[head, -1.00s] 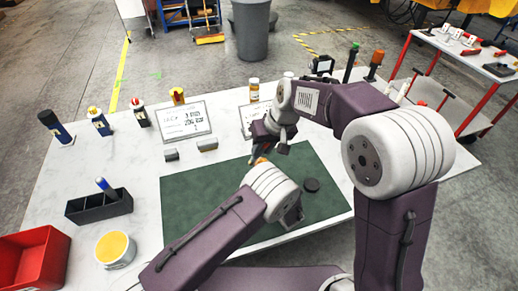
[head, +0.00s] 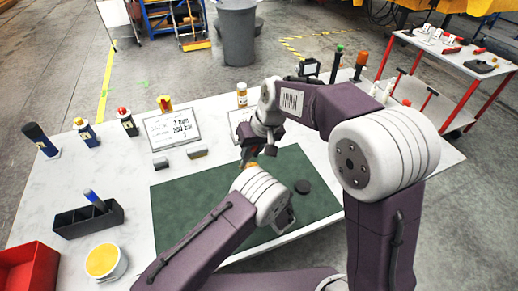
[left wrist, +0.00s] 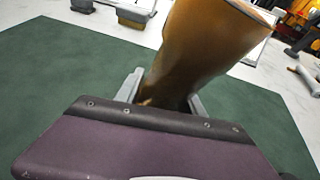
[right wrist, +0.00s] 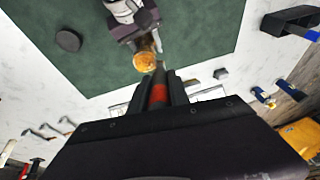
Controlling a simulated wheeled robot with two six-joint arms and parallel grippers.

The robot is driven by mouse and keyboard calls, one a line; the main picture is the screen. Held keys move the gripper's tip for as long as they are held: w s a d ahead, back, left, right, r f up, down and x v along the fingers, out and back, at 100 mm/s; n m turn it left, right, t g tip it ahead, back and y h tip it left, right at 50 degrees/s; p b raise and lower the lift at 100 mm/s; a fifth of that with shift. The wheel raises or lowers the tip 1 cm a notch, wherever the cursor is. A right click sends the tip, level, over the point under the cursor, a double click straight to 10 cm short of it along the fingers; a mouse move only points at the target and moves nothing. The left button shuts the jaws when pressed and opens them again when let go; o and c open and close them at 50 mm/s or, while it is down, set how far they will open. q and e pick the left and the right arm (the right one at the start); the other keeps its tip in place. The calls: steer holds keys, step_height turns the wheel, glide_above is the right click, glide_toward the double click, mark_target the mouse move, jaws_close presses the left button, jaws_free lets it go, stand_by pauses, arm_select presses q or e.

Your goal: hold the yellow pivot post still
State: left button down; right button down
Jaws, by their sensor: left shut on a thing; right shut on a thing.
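The yellow pivot post (left wrist: 195,50) shows amber-brown, large and close in the left wrist view, standing between the fingers of my left gripper (left wrist: 165,97), which is shut on it. Its round amber top (right wrist: 145,62) shows in the right wrist view, just beyond my right gripper (right wrist: 163,80). That gripper is shut on a dark, slim thing with a red band (right wrist: 158,93), whose far end is hard to make out. In the head view only a bit of amber (head: 253,164) shows below my right gripper (head: 246,154); my left wrist hides the rest.
A dark disc (head: 302,187) lies on the green mat (head: 190,210). A black tray (head: 72,224), a yellow-topped tub (head: 105,262) and a red bin (head: 25,270) are at left.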

steer(key=shift+s+a+f, duration=0.15)
steer(key=shift+a+f, duration=0.3)
steer(key=shift+a, duration=0.25)
arm_select(q)
steer(key=shift+w, duration=0.1)
arm_select(e)
step_height(320, 180, up, 3)
steer(key=shift+r, duration=0.1)
arm_select(q)
steer(key=shift+d, duration=0.2)
arm_select(e)
steer(key=shift+d+r, duration=0.15)
steer(key=shift+r, duration=0.55)
step_height(320, 180, up, 2)
steer(key=shift+r, duration=1)
steer(key=shift+w, duration=0.2)
